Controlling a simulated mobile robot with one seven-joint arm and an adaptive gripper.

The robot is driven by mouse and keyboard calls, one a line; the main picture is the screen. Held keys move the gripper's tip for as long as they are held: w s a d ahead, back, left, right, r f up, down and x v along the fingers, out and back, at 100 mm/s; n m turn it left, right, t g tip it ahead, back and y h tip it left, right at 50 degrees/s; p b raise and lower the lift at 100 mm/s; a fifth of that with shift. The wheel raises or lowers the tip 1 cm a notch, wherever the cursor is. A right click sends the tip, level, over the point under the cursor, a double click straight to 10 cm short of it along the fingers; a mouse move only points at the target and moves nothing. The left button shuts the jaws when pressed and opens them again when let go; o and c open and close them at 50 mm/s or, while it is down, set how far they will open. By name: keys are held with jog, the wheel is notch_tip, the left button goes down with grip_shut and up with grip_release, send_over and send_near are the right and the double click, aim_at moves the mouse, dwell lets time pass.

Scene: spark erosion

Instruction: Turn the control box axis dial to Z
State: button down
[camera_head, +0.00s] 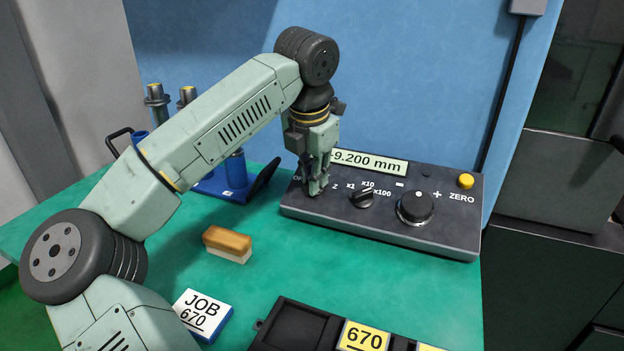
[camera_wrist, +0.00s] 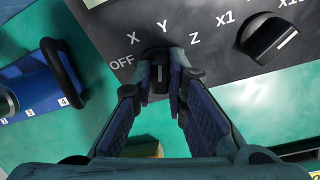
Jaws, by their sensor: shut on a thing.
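The dark control box (camera_head: 430,238) stands at the back of the green table, with its display reading 9.200 mm. Its axis dial (camera_wrist: 159,72) sits below the labels OFF, X, Y and Z in the wrist view. A pale mark on the dial runs nearly upright in that view, roughly toward Y. My gripper (camera_wrist: 161,92) is shut on the dial, one finger on each side; it also shows in the head view (camera_head: 315,187), coming down on the left end of the box. In the head view my fingers hide the dial and most of its labels.
A step knob (camera_head: 362,197) marked x1, x10, x100 and a large round knob (camera_head: 416,207) are to the right, with a yellow ZERO button (camera_head: 465,181). A blue holder (camera_head: 233,187) stands left. A brush (camera_head: 228,243) and a JOB 670 block (camera_head: 203,313) lie in front.

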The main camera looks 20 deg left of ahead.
jog(key=m+b, duration=0.1)
jog(key=m, duration=0.3)
jog(key=shift+s+f+y, duration=0.1)
jog(key=shift+y, duration=0.2)
jog(key=m+t, duration=0.1)
jog(key=m, duration=0.4)
jog(key=shift+d+b, duration=0.15)
jog(key=shift+b, duration=0.2)
jog(key=c, duration=1.6)
grip_release()
jog(key=v, duration=0.7)
jog(key=shift+s+r, duration=0.15)
jog(key=shift+r, duration=0.1)
